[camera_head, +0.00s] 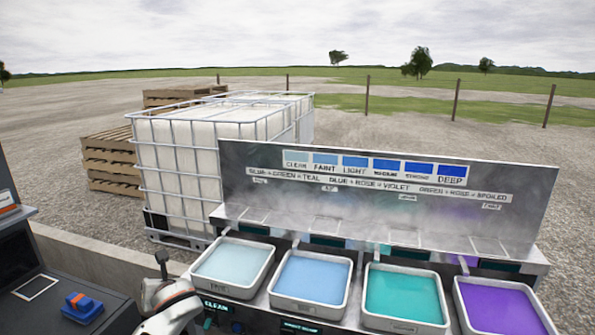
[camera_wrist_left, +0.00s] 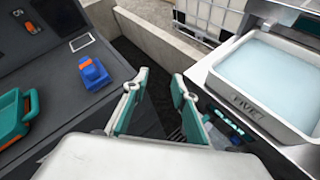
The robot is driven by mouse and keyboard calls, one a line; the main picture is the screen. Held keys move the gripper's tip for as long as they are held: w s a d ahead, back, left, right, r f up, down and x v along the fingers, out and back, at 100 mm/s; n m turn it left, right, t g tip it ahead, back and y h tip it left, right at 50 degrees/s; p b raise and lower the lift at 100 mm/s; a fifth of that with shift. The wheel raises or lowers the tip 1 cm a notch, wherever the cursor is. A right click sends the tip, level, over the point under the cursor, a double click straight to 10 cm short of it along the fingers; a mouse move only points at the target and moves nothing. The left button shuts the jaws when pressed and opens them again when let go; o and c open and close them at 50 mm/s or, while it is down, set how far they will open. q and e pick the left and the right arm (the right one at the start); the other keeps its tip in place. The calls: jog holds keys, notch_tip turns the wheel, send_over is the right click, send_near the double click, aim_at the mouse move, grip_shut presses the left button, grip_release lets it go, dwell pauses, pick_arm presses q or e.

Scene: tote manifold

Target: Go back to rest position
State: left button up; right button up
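My left gripper (camera_wrist_left: 160,95) is open and empty in the left wrist view, its two teal fingers apart over the dark gap between the dark bench and the tray stand. In the head view my left arm (camera_head: 172,303) shows at the bottom left, beside the leftmost tray; its fingers are not clear there. My right gripper is in neither view.
Trays of pale (camera_head: 233,262), light blue (camera_head: 311,280), teal (camera_head: 404,294) and violet (camera_head: 500,306) liquid stand before a labelled panel (camera_head: 390,195). A blue-and-orange item (camera_wrist_left: 93,73) and a teal item (camera_wrist_left: 15,118) sit on the dark bench (camera_wrist_left: 60,103).

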pick_arm(q)
jog(key=s+d+f+n+h, duration=0.2)
jog(key=s+d+f+n, duration=0.25)
jog(key=f, duration=0.25)
jog(key=s+d+f+n+h, duration=0.2)
jog(key=s+d+f+n, duration=0.15)
jog(key=s+f, duration=0.35)
jog(key=s+d+f+n+h, duration=0.3)
jog(key=s+f+n, duration=0.1)
jog(key=f, duration=0.4)
jog(key=s+d+f+n+h, duration=0.1)
jog(key=s+d+f+n, duration=0.1)
jog(key=s+n, duration=0.6)
jog(key=s+d+f+n+h, duration=0.2)
jog(key=s+f+n, duration=0.1)
jog(key=s+n, duration=0.5)
jog(key=s, duration=0.3)
jog(key=shift+s+t, duration=0.15)
jog(key=shift+t, duration=0.25)
jog(key=shift+f, duration=0.1)
